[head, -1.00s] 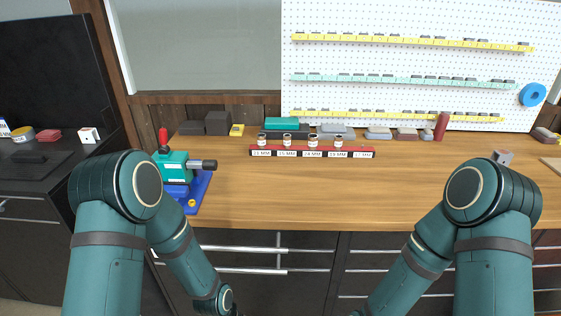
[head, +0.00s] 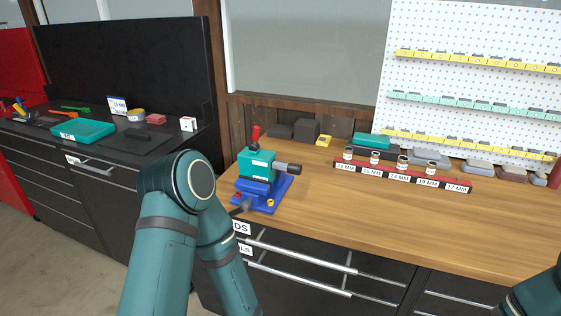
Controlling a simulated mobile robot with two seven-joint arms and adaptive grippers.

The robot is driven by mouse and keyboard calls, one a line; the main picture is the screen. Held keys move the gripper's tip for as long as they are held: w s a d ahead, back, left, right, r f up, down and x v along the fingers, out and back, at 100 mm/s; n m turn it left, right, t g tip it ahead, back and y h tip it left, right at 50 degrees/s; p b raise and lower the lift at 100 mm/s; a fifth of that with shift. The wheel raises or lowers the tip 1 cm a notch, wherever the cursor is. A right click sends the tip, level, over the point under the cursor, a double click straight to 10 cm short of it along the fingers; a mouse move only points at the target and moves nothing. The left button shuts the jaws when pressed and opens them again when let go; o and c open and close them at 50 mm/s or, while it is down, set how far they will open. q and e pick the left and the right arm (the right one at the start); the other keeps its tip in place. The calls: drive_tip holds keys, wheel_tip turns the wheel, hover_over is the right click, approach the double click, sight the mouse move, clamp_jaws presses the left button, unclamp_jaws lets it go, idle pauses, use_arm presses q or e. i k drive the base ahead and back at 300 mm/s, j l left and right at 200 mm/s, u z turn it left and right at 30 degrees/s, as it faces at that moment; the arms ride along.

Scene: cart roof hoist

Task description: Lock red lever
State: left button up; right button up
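The red lever (head: 256,132) stands nearly upright on top of a teal block-shaped device (head: 257,164) at the left end of the wooden workbench. The device has a dark grey cylinder (head: 288,168) sticking out to the right and sits on a blue base (head: 268,197). My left arm is in front and to the left of the device, apart from the lever in the picture.
A red rack (head: 400,177) with labelled sockets lies right of the device. Dark blocks (head: 306,131) and a teal box (head: 371,141) stand behind. A black counter with a teal tray (head: 82,131) is at the left. The wooden bench top (head: 350,208) is clear in front.

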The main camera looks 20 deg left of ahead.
sight(254, 146)
drive_tip(key=i+j, duration=0.1)
drive_tip(key=j, duration=0.45)
drive_tip(key=i+j, duration=0.1)
drive_tip(key=j, duration=0.95)
drive_tip(key=i+l, duration=0.15)
drive_tip(key=l, duration=0.15)
drive_tip(key=i+l, duration=0.2)
drive_tip(key=l, duration=0.15)
